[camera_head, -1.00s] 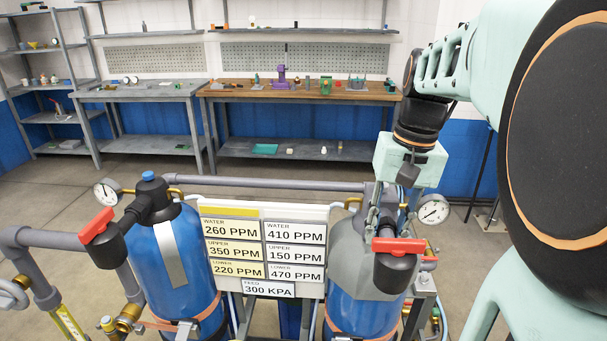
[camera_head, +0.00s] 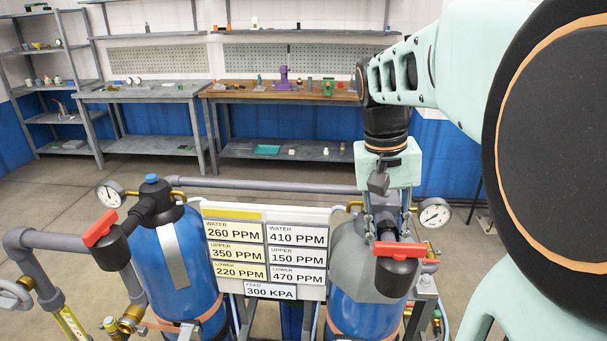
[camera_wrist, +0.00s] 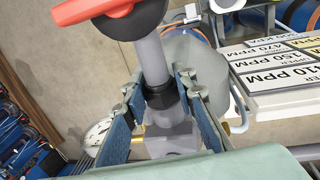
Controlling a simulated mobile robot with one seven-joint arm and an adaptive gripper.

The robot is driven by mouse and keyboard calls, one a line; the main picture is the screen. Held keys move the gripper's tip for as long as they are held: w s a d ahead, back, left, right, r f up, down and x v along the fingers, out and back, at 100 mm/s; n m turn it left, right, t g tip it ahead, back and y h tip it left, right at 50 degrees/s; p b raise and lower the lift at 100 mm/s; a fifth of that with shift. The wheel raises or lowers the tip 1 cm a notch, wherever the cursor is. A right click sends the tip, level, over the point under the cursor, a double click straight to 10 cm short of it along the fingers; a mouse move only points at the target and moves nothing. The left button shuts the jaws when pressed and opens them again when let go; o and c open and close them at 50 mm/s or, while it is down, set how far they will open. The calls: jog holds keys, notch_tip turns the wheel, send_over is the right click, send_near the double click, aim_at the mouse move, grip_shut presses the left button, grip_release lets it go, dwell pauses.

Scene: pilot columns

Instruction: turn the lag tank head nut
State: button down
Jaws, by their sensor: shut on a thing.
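The right-hand tank (camera_head: 362,314) is blue with a grey top and has a black valve head with a red handle (camera_head: 400,249). In the wrist view the same red handle (camera_wrist: 90,10) is at the top. A grey pipe (camera_wrist: 151,60) runs down from that valve head to a dark nut (camera_wrist: 163,97). My gripper (camera_wrist: 163,92) has one finger on each side of this nut and is shut on it. In the head view my gripper (camera_head: 384,212) points down behind the red handle, and the nut is hidden there.
A white label board (camera_head: 265,205) stands left of this tank. A second blue tank (camera_head: 173,265) with a red handle is further left. A round gauge (camera_head: 433,215) is close to the right of my gripper. Benches stand at the back.

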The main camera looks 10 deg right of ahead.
jog(key=shift+a+f+g+h, duration=0.1)
jog(key=shift+g+h, duration=0.3)
jog(key=shift+h, duration=0.6)
jog(key=shift+h, duration=0.3)
jog(key=shift+f+h+b, duration=0.1)
jog(key=shift+h+b, duration=0.3)
jog(key=shift+h, duration=0.3)
jog(key=shift+g+h, duration=0.4)
jog(key=shift+h, duration=0.2)
